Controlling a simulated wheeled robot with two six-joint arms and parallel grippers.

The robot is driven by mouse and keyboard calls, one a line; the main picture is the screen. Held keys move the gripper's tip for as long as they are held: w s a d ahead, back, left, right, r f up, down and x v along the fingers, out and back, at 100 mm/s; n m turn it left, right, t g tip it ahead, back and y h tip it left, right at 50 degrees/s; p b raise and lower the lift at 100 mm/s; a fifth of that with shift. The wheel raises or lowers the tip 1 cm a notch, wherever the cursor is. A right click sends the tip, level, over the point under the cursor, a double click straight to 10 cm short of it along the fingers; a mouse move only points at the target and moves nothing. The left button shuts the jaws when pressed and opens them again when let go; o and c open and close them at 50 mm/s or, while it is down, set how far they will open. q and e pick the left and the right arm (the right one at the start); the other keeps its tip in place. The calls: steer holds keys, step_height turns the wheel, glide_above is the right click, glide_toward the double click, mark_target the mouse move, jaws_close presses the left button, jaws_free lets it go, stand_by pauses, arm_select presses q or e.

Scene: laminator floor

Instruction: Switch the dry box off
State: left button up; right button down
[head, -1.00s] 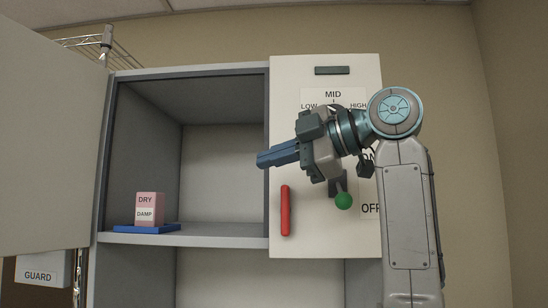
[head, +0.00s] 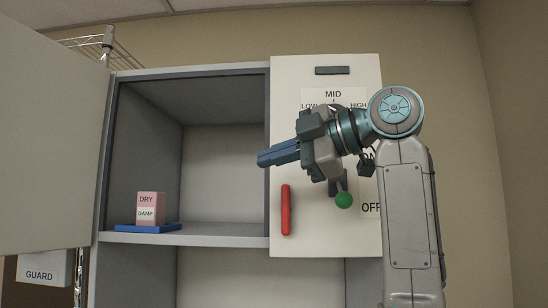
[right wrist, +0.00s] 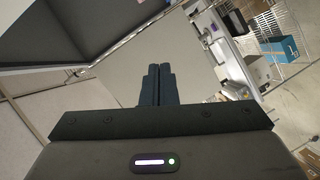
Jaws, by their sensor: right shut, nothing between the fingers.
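The dry box (head: 190,70) stands open in the head view, its door (head: 50,140) swung out to the left. Its white control panel (head: 320,235) is on the right, with a LOW, MID, HIGH dial scale (head: 333,95) and an OFF label (head: 371,208). A lever with a green ball knob (head: 344,200) hangs down beside OFF. My right gripper (head: 265,160) is shut and empty, in front of the panel and pointing left; it hides the dial and part of the lever. Its shut fingers also show in the right wrist view (right wrist: 158,85). My left gripper is not in view.
A red vertical handle (head: 286,210) is on the panel, below my right gripper's fingers. Inside the box, a pink block marked DRY and DAMP (head: 150,202) stands on a blue tray (head: 130,227). A GUARD sign (head: 39,274) is at lower left.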

steer(key=shift+w+f+b, duration=0.1)
steer(key=shift+f+b, duration=0.2)
steer(key=shift+f, duration=0.05)
